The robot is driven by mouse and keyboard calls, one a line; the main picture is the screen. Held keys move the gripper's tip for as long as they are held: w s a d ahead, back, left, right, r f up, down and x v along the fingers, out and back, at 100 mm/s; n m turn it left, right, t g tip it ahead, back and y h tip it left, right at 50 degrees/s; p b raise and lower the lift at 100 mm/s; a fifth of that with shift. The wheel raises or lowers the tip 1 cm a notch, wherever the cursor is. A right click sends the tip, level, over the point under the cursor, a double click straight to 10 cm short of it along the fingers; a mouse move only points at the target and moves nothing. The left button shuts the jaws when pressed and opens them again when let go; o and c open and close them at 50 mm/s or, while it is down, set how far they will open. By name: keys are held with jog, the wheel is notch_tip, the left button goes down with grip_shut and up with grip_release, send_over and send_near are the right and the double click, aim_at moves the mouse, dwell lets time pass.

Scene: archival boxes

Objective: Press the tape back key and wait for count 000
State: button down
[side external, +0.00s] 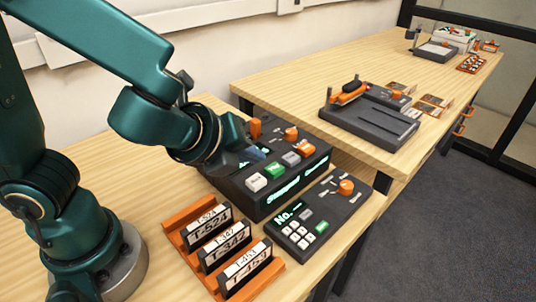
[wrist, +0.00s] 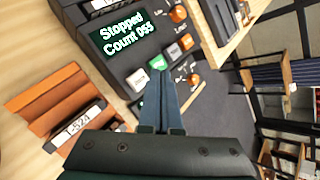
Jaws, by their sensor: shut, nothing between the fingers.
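The dark tape deck (side external: 285,190) stands on the near bench, with a row of keys on its top: white (side external: 257,182), green (side external: 274,171), grey (side external: 291,158) and orange (side external: 305,148). The key labels are too small to read. My gripper (side external: 247,160) is shut and empty, pointing down at the deck. In the wrist view its fingertips (wrist: 161,76) appear beside the green key (wrist: 157,62) and white key (wrist: 138,78); contact cannot be told.
A keypad unit (side external: 322,215) with an orange knob stands right of the deck. An orange rack (side external: 185,240) holds labelled tapes, including T-524, at the front. Another machine (side external: 370,125) with an orange handle sits on the far bench. Bare wood lies left of the rack.

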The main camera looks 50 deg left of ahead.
aim_at(261, 176)
jog(key=shift+f, duration=1.2)
dwell(1.2)
jog(key=shift+f, duration=0.4)
jog(key=shift+f, duration=0.45)
dwell(0.6)
jog(key=shift+r, duration=0.9)
jog(key=shift+r, duration=2.5)
